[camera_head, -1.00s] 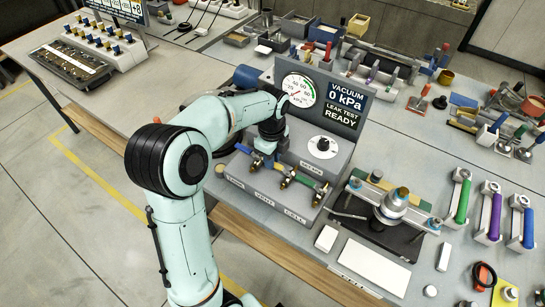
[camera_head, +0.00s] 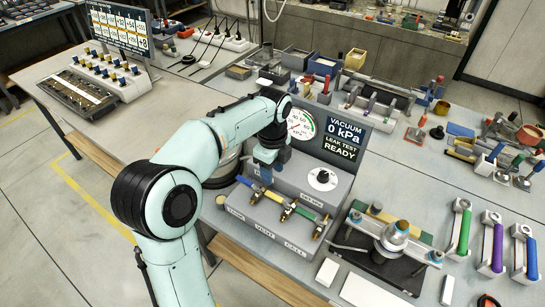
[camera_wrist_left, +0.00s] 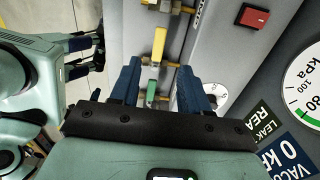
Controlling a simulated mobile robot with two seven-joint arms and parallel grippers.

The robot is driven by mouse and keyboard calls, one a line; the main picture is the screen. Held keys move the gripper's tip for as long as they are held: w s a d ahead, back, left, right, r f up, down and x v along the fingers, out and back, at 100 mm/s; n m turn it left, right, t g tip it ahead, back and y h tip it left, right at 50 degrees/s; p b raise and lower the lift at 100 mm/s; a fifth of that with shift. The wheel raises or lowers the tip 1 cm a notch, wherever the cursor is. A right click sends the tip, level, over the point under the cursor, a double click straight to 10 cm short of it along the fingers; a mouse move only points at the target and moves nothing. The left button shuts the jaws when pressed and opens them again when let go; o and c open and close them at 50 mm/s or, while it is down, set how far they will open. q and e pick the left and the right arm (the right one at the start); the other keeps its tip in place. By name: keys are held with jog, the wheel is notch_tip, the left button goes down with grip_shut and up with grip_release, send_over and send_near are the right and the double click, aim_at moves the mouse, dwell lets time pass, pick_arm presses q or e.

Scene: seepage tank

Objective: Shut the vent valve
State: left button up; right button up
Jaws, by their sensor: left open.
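The valve box (camera_head: 262,222) carries a row of three valves, with the label VENT under the middle one. The vent valve has a yellow handle (camera_head: 275,197), which lies along the row. It also shows in the left wrist view (camera_wrist_left: 158,45), beyond and between my fingers. A green handle (camera_wrist_left: 152,92) of the valve beside it sits lower in that view. My left gripper (camera_head: 268,168) is open and empty, above and behind the row, apart from the handles.
Behind the valves are a round dial knob (camera_head: 322,178), a gauge (camera_head: 301,125) and a screen (camera_head: 345,137) reading 0 kPa. A red button (camera_wrist_left: 254,16) shows in the wrist view. A clamp fixture (camera_head: 393,240) stands to the right.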

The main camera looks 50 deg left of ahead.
pick_arm(q)
notch_tip(320, 180, up, 4)
jog(key=shift+r, duration=0.15)
dwell(0.6)
